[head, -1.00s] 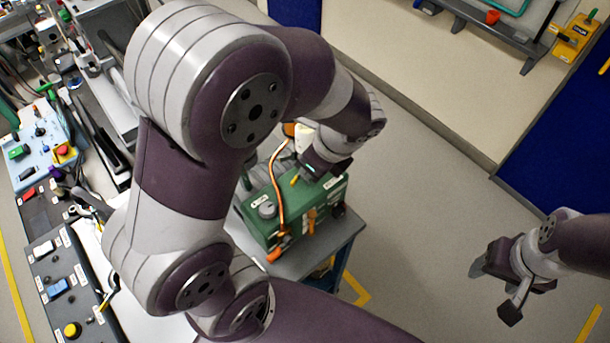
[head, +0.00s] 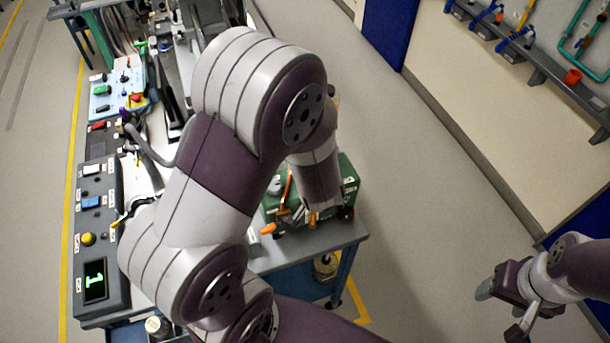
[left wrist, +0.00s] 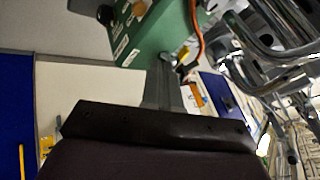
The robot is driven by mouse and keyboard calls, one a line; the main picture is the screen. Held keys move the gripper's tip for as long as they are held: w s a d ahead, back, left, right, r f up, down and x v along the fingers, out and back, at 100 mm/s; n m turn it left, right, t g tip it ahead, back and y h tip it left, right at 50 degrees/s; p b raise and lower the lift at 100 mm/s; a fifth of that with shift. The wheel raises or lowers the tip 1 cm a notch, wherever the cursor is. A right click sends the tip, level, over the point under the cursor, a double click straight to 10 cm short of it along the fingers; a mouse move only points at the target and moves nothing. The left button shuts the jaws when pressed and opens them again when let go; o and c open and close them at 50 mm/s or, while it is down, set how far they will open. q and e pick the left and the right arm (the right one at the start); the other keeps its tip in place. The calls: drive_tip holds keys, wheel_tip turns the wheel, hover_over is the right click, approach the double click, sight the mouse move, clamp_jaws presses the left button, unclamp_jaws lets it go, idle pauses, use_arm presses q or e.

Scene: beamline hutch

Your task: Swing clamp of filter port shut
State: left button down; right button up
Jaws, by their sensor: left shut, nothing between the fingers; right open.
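A green pump-like box (head: 350,172) stands on a small grey-topped cart in the head view, partly behind my left arm. An orange tube (head: 287,188), an orange handle end (head: 268,229) and an upright orange piece (head: 312,219) show along its front. I cannot tell which part is the filter port's clamp, or its position. In the left wrist view the green box (left wrist: 150,38) and orange tube (left wrist: 196,35) lie past my left gripper (left wrist: 163,60). Its fingers are shut and empty, close to the box; contact is unclear. My right gripper (head: 503,308) is open and empty, far right over floor.
The cart's grey top (head: 318,245) has bare room in front of the box. A control panel (head: 95,215) with buttons and a green display is at left. A wall rail (head: 540,65) with tools is upper right. Floor between cart and right wall is clear.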

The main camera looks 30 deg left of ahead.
use_arm(q)
drive_tip(key=w+a+f, duration=0.3)
drive_tip(key=a+f, duration=0.1)
drive_tip(key=shift+w, duration=0.35)
drive_tip(key=shift+w+a, duration=0.15)
drive_tip(key=shift+w+d, duration=0.1)
drive_tip(key=shift+d, duration=0.25)
use_arm(e)
drive_tip(key=shift+s+d+f, duration=0.1)
drive_tip(key=shift+d+f, duration=0.3)
drive_tip(key=shift+d, duration=0.45)
